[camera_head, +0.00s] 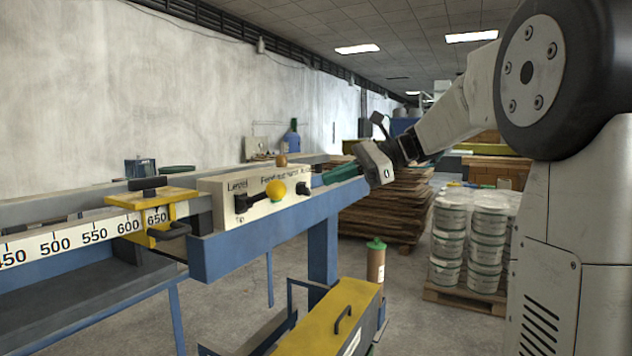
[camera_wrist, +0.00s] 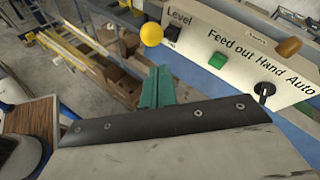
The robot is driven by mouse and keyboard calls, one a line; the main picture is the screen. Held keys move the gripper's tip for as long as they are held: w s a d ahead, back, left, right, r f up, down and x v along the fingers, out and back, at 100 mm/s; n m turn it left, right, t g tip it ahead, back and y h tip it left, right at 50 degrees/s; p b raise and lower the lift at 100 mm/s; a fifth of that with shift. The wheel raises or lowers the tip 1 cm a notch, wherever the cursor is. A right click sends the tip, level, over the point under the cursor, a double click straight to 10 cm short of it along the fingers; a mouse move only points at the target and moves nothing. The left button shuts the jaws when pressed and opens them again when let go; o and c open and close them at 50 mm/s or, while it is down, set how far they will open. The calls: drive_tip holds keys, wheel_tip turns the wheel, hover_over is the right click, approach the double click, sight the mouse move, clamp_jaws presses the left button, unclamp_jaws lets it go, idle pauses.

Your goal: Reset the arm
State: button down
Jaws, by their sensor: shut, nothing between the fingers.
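My arm reaches in from the right in the head view. My gripper (camera_head: 330,177) has green fingers, closed together and empty, just right of the control panel's end. In the wrist view my gripper (camera_wrist: 157,82) shows as a green shape pointing away past the dark wrist edge. The white control panel (camera_head: 222,188) carries a yellow ball knob (camera_head: 275,190), a brown knob (camera_head: 281,160) and a black lever. In the wrist view the panel (camera_wrist: 215,42) lies to the right, lettered "Level" and "Feed out Hand Auto". The fingers look apart from its knobs.
A blue machine frame (camera_head: 245,247) with a numbered scale (camera_head: 72,240) and yellow clamp (camera_head: 130,224) runs along the left. A yellow-topped box (camera_head: 330,318) stands below. Wooden boards (camera_head: 385,215) and stacked white buckets (camera_head: 470,240) stand behind. Grey floor is open between them.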

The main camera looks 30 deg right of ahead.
drive_tip(key=v, duration=0.6)
drive_tip(key=shift+d+r, duration=0.15)
drive_tip(key=shift+d, duration=0.1)
drive_tip(key=s+a+f+n+g+h, duration=0.2)
drive_tip(key=s+a+f+n+h, duration=0.15)
drive_tip(key=f, duration=0.35)
drive_tip(key=s+a+f+n+g+h, duration=0.1)
drive_tip(key=s+a+f+n+h, duration=0.2)
drive_tip(key=f, duration=0.4)
drive_tip(key=s+a+f+n+h, duration=0.3)
drive_tip(key=s+a+f+n, duration=0.1)
drive_tip(key=s, duration=0.5)
drive_tip(key=s+a+f+n+g+h, duration=0.1)
drive_tip(key=s+a+f+n+h, duration=0.2)
drive_tip(key=s+f+n, duration=0.3)
drive_tip(key=s+a+n, duration=0.1)
drive_tip(key=s+n, duration=0.1)
drive_tip(key=s, duration=0.2)
drive_tip(key=shift+s+a+f+g, duration=0.3)
drive_tip(key=shift+s+a+f, duration=0.05)
drive_tip(key=shift+a+f, duration=0.05)
